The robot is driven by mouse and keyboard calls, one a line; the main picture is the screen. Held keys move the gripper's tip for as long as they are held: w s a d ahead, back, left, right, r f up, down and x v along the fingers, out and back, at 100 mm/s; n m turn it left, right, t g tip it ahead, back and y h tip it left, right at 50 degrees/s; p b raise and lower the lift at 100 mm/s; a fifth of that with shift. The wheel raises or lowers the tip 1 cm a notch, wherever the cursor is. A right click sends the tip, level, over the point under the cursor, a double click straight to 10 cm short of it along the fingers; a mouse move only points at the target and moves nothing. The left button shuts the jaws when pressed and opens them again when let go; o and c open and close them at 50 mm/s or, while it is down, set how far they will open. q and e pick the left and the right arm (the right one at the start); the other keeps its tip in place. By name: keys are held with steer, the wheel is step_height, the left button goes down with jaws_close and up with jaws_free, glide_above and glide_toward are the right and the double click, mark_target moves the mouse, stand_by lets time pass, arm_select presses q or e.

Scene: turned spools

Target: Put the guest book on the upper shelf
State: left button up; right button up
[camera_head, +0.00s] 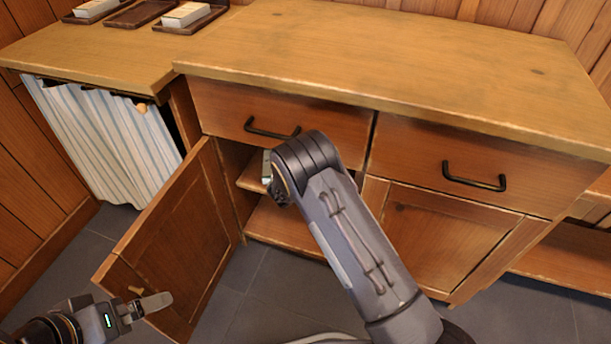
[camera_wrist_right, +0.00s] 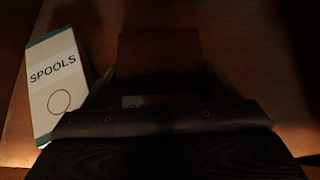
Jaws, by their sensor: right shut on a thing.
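My right arm reaches into the open cabinet in the head view, and its gripper is hidden there behind the arm. In the right wrist view my right gripper (camera_wrist_right: 157,84) is shut on a dark reddish-brown block, which looks like the guest book (camera_wrist_right: 158,58). The view is dark, so I cannot tell whether the book touches the shelf. The upper shelf (camera_head: 249,177) shows in part left of my arm. My left gripper (camera_head: 150,304) is beside the cabinet door's knob; its jaw opening is unclear.
A pale box marked SPOOLS (camera_wrist_right: 56,85) is left of the book in the wrist view. The cabinet door (camera_head: 180,245) stands open to the left. The lower shelf (camera_head: 283,226) looks bare where visible. Dark trays (camera_head: 135,15) sit on the left counter; the right countertop (camera_head: 400,55) is clear.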

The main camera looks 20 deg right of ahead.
steer(key=shift+f, duration=0.2)
steer(key=o, duration=0.9)
steer(key=shift+r, duration=0.1)
steer(key=shift+o, duration=0.2)
